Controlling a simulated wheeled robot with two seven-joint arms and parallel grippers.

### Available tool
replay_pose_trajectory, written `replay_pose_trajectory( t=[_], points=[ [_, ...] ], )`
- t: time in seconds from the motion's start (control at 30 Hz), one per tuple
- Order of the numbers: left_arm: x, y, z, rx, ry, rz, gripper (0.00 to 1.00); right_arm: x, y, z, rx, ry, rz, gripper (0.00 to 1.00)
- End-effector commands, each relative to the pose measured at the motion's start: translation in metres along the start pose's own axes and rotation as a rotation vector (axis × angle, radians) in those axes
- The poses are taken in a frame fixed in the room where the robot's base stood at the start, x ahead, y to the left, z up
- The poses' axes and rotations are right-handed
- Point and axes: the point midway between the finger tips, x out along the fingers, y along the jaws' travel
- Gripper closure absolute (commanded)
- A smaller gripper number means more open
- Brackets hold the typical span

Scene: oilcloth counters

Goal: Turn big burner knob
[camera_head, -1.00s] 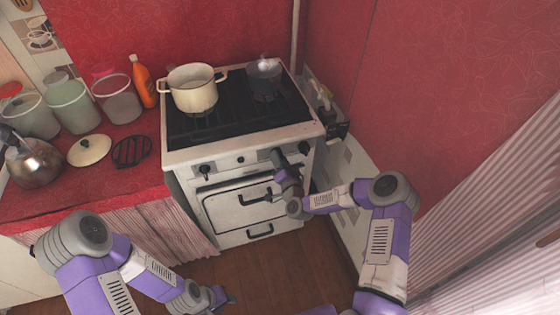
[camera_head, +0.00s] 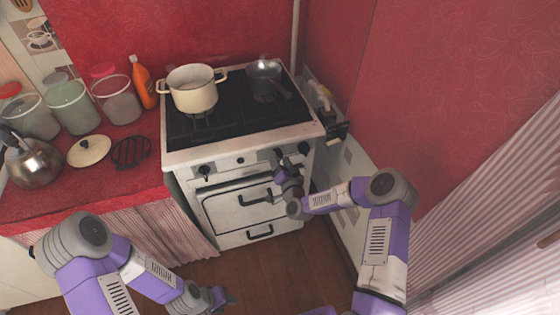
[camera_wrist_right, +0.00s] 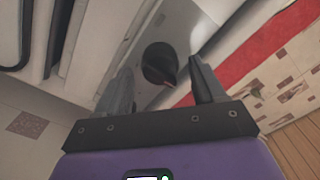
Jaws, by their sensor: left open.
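The stove (camera_head: 240,143) stands against the red wall with its knobs along the front panel. A dark round knob with a reddish mark (camera_wrist_right: 160,65) shows in the right wrist view, lying between and beyond the two separated fingers of my right gripper (camera_wrist_right: 163,85). Gaps show on both sides of it. In the head view my right gripper (camera_head: 284,165) is at the right part of the panel and partly covers it. Another black knob (camera_head: 204,169) is at the left end of the panel. My left gripper (camera_head: 222,298) is open and empty, low over the floor.
A cream pot (camera_head: 193,92) and a small dark pot (camera_head: 264,78) stand on the stove top. The oven door handle (camera_head: 255,198) is below the panel. Jars, a kettle (camera_head: 33,163) and an orange bottle (camera_head: 143,82) stand on the left counter. Wooden floor lies clear in front.

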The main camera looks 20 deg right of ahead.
Motion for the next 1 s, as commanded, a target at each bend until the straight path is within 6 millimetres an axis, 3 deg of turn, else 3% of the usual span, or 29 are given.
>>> replay_pose_trajectory(
  t=[0.33, 0.7, 1.0],
  points=[
    [-0.002, 0.001, 0.0, 0.0, 0.0, 0.0, 0.57, -0.007, -0.001, 0.001, 0.002, -0.004, 0.0, 0.32],
    [-0.012, 0.005, 0.001, 0.0, 0.0, 0.0, 0.57, -0.062, 0.0, 0.0, 0.001, -0.004, 0.001, 0.32],
    [-0.014, 0.005, 0.001, 0.0, 0.0, 0.0, 0.57, -0.076, 0.0, 0.0, 0.0, 0.0, -0.001, 0.32]
  ],
)
